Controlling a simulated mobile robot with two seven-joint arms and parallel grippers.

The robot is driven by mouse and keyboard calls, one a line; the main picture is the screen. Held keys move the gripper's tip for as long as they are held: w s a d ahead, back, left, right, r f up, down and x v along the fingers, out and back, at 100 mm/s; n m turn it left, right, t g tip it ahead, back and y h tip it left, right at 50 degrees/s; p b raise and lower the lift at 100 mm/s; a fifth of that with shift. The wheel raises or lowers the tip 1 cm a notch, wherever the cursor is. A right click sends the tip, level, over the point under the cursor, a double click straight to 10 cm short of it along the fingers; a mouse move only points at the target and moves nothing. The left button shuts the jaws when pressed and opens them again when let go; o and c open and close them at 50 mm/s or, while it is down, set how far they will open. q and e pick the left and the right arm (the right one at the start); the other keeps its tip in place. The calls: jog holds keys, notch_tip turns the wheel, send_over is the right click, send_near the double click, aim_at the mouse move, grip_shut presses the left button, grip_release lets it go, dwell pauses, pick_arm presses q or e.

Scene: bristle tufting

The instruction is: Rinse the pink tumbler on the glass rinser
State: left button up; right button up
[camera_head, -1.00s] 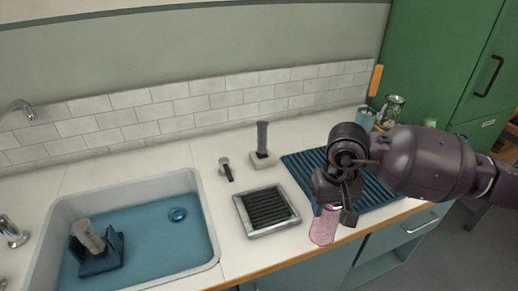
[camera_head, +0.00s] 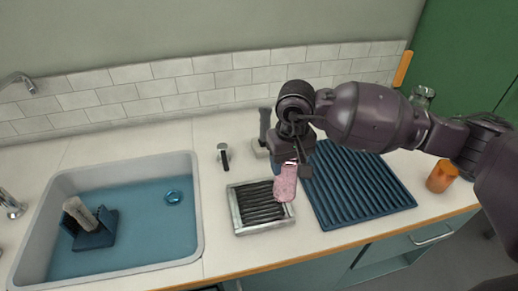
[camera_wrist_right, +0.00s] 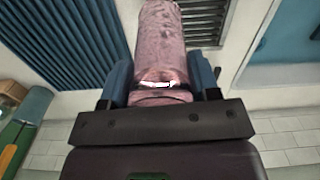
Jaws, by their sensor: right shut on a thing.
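The pink tumbler (camera_head: 285,184) is held in my right gripper (camera_head: 291,163), at the right edge of the glass rinser in the head view. The rinser (camera_head: 238,222) is a square metal frame with dark slats, set on the counter. In the right wrist view the tumbler (camera_wrist_right: 162,40) sits between the blue fingers of the gripper (camera_wrist_right: 160,82), and part of the rinser's slats (camera_wrist_right: 204,20) shows beside it. I cannot tell whether the tumbler touches the rinser. My left gripper is out of view.
A sink (camera_head: 198,205) with a blue basin and a brush in a blue holder (camera_head: 95,238) is at left. A small black-handled tap (camera_head: 224,157) stands behind the rinser. A ribbed blue mat (camera_head: 360,190) and an orange cup (camera_head: 441,177) are at right.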

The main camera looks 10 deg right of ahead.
jog(key=w+a+r+n, duration=0.1)
jog(key=w+a+n, duration=0.15)
jog(key=a, duration=0.25)
pick_arm(q)
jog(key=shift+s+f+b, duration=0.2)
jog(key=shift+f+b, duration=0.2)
jog(key=shift+b, duration=0.05)
pick_arm(e)
notch_tip(320, 180, down, 6)
jog(key=a, duration=0.1)
jog(key=shift+w, duration=0.45)
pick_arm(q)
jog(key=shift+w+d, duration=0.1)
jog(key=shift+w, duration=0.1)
pick_arm(e)
jog(key=shift+f+m, duration=0.15)
jog(key=shift+m, duration=0.1)
